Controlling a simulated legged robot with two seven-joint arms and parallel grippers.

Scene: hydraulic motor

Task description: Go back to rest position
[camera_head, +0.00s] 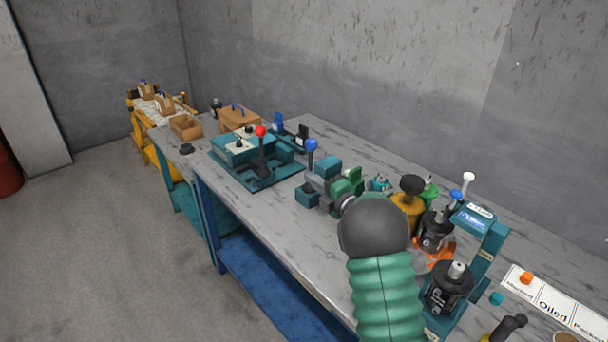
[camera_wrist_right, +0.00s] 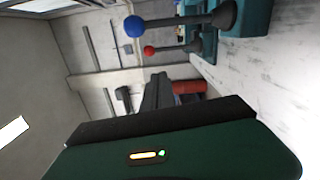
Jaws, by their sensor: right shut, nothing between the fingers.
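My right arm comes in from the bottom of the head view, with a green ribbed sleeve and a dark round joint. Its gripper (camera_head: 320,187) is beyond the joint, over the workbench (camera_head: 285,235), and is partly hidden. The right wrist view shows its dark fingers (camera_wrist_right: 157,92) together, with nothing visible between them. A blue-knobbed lever (camera_head: 311,146) stands close by; it also shows in the wrist view (camera_wrist_right: 134,27). A red-knobbed lever (camera_head: 261,131) stands on a teal fixture farther back. My left gripper is not in view.
Black motor parts (camera_head: 447,287), a teal display stand (camera_head: 487,250) and an amber container (camera_head: 406,212) crowd the bench right of my arm. A labelled white strip (camera_head: 550,302) lies at the right. Wooden boxes (camera_head: 240,118) stand at the far end.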

